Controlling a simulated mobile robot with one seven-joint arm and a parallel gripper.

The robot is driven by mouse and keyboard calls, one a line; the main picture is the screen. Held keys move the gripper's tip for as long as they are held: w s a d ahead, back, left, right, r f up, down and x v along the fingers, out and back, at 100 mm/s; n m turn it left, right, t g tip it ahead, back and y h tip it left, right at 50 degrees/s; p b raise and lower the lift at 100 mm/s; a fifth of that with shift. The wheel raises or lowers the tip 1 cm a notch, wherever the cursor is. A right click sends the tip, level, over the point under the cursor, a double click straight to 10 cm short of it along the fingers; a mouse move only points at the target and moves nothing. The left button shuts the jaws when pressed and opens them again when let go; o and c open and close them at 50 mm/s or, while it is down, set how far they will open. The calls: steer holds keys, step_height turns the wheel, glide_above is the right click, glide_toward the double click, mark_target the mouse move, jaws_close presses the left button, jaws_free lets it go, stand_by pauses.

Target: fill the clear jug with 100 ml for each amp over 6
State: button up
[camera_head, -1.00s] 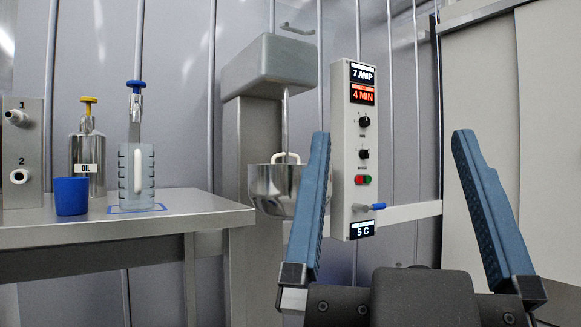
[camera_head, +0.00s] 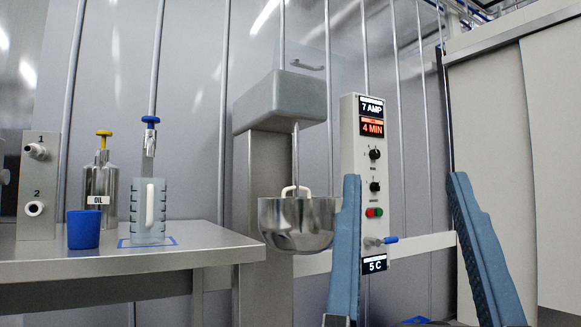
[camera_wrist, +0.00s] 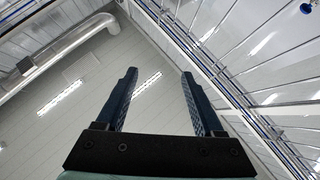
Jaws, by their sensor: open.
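The clear jug (camera_head: 140,222) stands upright on the steel table, inside a blue outline, under a tap with a blue handle (camera_head: 150,121). Its handle faces me and it looks empty, though I cannot be sure. A control panel (camera_head: 347,140) right of the mixer reads 7 AMP (camera_head: 371,107), 4 MIN (camera_head: 371,127) and, at the bottom, 5 C (camera_head: 374,263). My gripper (camera_head: 402,178) is open and empty, in front of the panel and well right of the jug. In the wrist view my gripper (camera_wrist: 160,72) points up towards the ceiling, with nothing between the fingers.
A blue cup (camera_head: 83,230) and an oil bottle (camera_head: 100,190) with a yellow top stand left of the jug. A post with outlets 1 and 2 (camera_head: 38,185) is at far left. A mixer bowl (camera_head: 285,222) hangs beyond the table edge (camera_head: 190,256). A blue-tipped lever (camera_head: 390,240) sticks out of the panel.

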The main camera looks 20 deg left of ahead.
step_height(320, 180, up, 9)
steer(key=p, duration=0.8)
steer(key=c, duration=0.9)
step_height(320, 180, up, 6)
steer(key=p, duration=0.5)
steer(key=shift+f+p, duration=0.25)
steer(key=shift+p, duration=0.15)
jaws_close()
steer(key=shift+f, duration=0.1)
steer(key=shift+f, duration=0.1)
